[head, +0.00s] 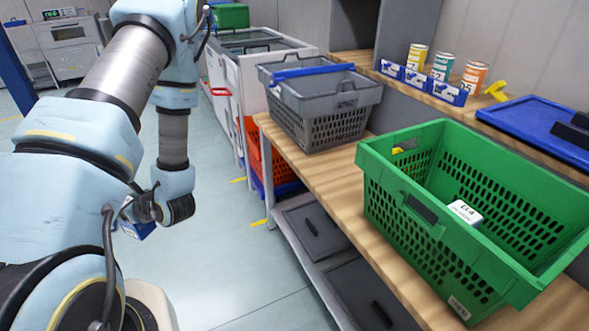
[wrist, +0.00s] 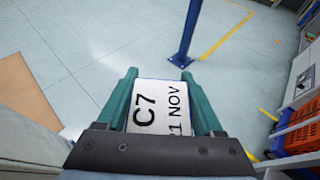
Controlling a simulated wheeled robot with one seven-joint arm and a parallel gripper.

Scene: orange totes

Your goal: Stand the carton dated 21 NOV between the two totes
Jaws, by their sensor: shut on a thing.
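My gripper (wrist: 160,78) is shut on a carton (wrist: 157,108), its two green fingers on either side of it. The carton's white face reads C7 and "1 NOV"; the start of the date is partly hidden. In the head view my gripper (head: 136,217) hangs over the floor left of the bench. The carton (head: 140,231) shows there as a small blue piece, mostly hidden by my wrist. A green tote (head: 400,205) stands on the wooden bench at the right, and a grey tote (head: 330,128) stands farther back. Bare bench top lies between them.
A white-topped item (head: 465,212) marked L4 is inside the green tote. A blue lid (head: 538,122) lies at the back right. An orange crate (head: 276,165) sits below the bench. The floor around my gripper is clear.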

